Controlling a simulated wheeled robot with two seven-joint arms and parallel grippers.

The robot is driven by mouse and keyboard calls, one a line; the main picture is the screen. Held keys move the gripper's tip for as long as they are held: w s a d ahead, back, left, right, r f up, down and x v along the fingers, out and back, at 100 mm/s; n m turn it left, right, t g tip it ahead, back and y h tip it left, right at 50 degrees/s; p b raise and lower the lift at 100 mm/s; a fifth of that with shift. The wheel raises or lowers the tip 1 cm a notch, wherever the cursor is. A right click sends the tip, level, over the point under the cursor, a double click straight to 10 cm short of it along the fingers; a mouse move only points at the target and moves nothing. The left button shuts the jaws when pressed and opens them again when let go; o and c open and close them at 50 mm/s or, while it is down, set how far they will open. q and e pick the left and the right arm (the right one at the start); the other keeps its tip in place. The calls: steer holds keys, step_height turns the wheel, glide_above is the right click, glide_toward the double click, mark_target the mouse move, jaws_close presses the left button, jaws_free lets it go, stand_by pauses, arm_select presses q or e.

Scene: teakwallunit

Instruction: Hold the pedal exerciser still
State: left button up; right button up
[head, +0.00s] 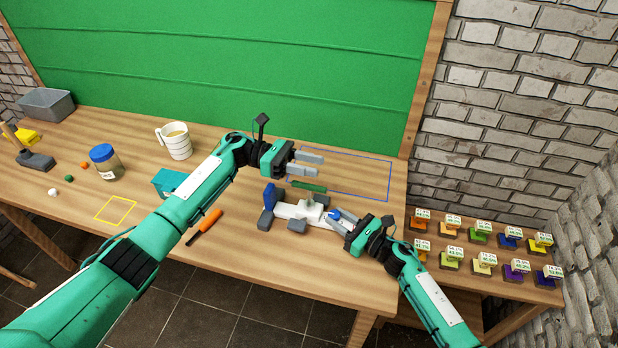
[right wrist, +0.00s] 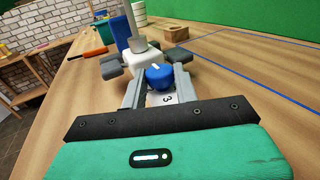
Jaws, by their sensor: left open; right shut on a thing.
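The pedal exerciser (head: 287,210) stands near the table's front right part, with a white body, dark grey feet, a grey post and a blue upright piece. In the right wrist view the exerciser (right wrist: 143,63) lies just ahead of the fingers. My right gripper (head: 336,221) is shut on its near end, a pale part marked 3 below a blue knob (right wrist: 158,77). My left gripper (head: 306,163) is open and empty, above and behind the exerciser, apart from it. A green bar (head: 309,187) lies just behind the exerciser.
A blue outlined rectangle (head: 388,180) marks mostly clear table at the back right. Several coloured labelled blocks (head: 480,236) fill a low right shelf.

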arm_select(q)
step_height(320, 180, up, 9)
stand_by(0.7)
steer(key=s+d+f+m+g+y, duration=0.1)
steer(key=s+d+f+m+y, duration=0.1)
steer(key=s+d+y, duration=0.25)
steer(key=t+y, duration=0.8)
steer(key=y, duration=0.9)
glide_toward(306, 184)
steer(key=f, duration=0.2)
steer(key=x, duration=1.1)
steer(key=shift+w+a+r, duration=0.1)
steer(key=shift+w+a, duration=0.1)
steer(key=shift+a, duration=0.1)
jaws_close()
